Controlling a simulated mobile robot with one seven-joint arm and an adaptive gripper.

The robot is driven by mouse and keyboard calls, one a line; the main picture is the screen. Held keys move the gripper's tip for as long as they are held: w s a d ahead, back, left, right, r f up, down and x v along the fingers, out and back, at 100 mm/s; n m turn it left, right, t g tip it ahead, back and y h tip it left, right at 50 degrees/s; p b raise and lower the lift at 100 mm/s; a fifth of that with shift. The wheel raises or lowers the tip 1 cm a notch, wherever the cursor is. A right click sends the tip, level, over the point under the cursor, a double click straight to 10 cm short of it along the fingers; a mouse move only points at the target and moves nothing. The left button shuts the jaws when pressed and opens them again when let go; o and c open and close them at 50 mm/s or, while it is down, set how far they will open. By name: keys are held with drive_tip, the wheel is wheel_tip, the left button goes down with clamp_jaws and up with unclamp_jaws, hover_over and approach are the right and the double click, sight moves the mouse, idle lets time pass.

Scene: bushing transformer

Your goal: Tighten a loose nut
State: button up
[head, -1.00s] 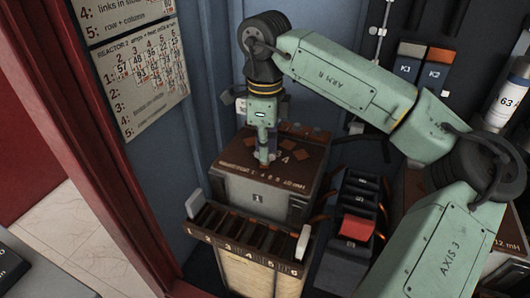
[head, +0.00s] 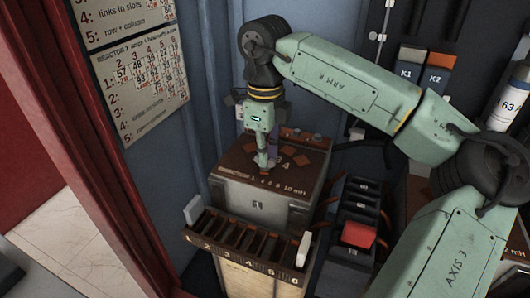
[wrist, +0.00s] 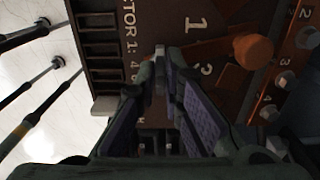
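The reactor box (head: 265,205) has a brown top plate (head: 230,165) with printed numbers and orange-brown diamond patches. My gripper (head: 264,166) points down at this plate, its tips at or just above the surface near the printed numbers. In the wrist view my gripper (wrist: 160,62) shows two purple-padded fingers converging at the tips. Whether they pinch something there is unclear. Several small metal fasteners, one of them a bolt or nut (wrist: 286,79), sit on orange strips right of the fingers. An orange-brown round knob (wrist: 253,50) is nearer. I cannot tell which nut is loose.
A slotted numbered rack (head: 245,245) with upright white end tabs stands in front of the box. A dark unit with a red block (head: 358,234) is at its right. A wall chart (head: 145,85) hangs left. Blocks K1 (head: 409,68) and K2 (head: 437,70) are at the back.

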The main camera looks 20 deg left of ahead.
drive_tip(key=o, duration=0.4)
drive_tip(key=shift+c, duration=0.2)
wheel_tip(320, 180, up, 12)
idle(0.4)
idle(0.3)
